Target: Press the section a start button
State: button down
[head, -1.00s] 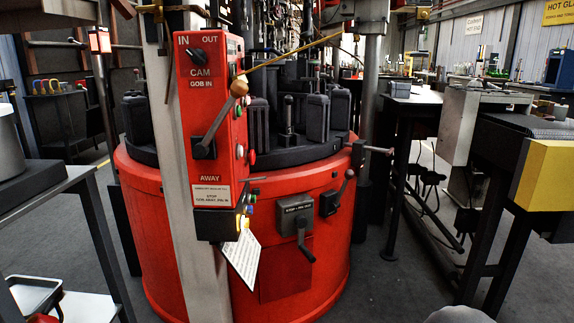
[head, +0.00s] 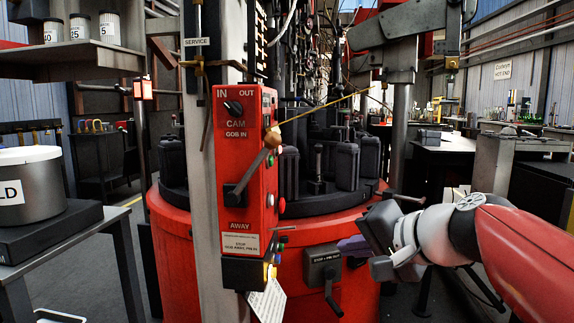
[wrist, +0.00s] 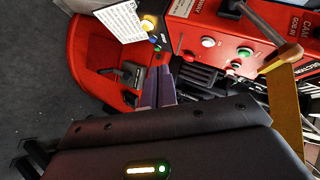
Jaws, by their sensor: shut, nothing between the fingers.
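The red control box (head: 245,165) stands on a pale post at the front of the round red machine. Its right side carries a green button (head: 270,159) and a red one (head: 281,206); the wrist view shows a white button (wrist: 208,42) beside the green button (wrist: 244,52). Below the box sit a yellow lit button (wrist: 148,22) and small blue and green buttons (wrist: 156,43). I cannot read which is section A start. My gripper (head: 345,246) is shut and empty, right of the box and apart from it. Its purple fingertips (wrist: 164,75) point toward the small lower buttons.
A lever (head: 250,175) with a wooden knob juts from the box front. A hanging white card (head: 268,300) and a black handle unit (head: 324,268) sit low near my gripper. A table with a lidded pot (head: 30,188) is at left.

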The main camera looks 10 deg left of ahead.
aim_at(271, 161)
jog(key=w+a+r+m+t+y, duration=0.1)
jog(key=w+r+m+t+y, duration=0.1)
jog(key=w+r, duration=0.7)
notch_tip(271, 161, up, 3)
jog(key=shift+a+m+t+y, duration=0.3)
jog(key=shift+t+y, duration=0.2)
jog(key=shift+y, duration=0.5)
jog(key=s+a+p+x, duration=0.2)
jog(key=x, duration=1)
jog(key=shift+w+a+f, duration=0.15)
jog(key=shift+w+a, duration=0.1)
